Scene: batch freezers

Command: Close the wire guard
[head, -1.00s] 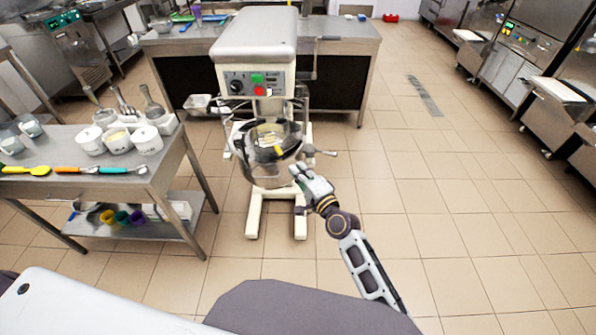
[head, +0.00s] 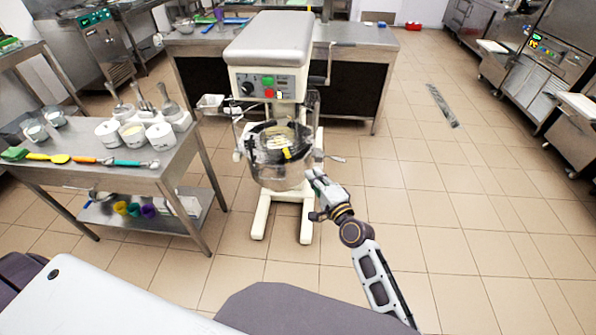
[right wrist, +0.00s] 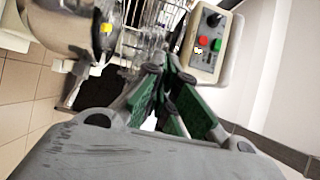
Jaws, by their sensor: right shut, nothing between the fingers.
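The cream-coloured mixer (head: 268,45) stands on the floor ahead, with a steel bowl (head: 280,177) under its head. The thin wire guard is hard to make out around the bowl top in the head view; the right wrist view shows wire bars (right wrist: 148,22) between the bowl (right wrist: 65,22) and the control panel (right wrist: 207,42). I cannot tell how far the guard is open. My right gripper (head: 314,178) is shut and empty, at the right front of the bowl. Its green-padded fingers (right wrist: 165,75) come together in the wrist view. My left gripper is not in view.
A steel table (head: 170,170) with white tubs (head: 133,135) and coloured utensils stands at the left. A counter (head: 350,33) stands behind the mixer. The tiled floor at the right is clear.

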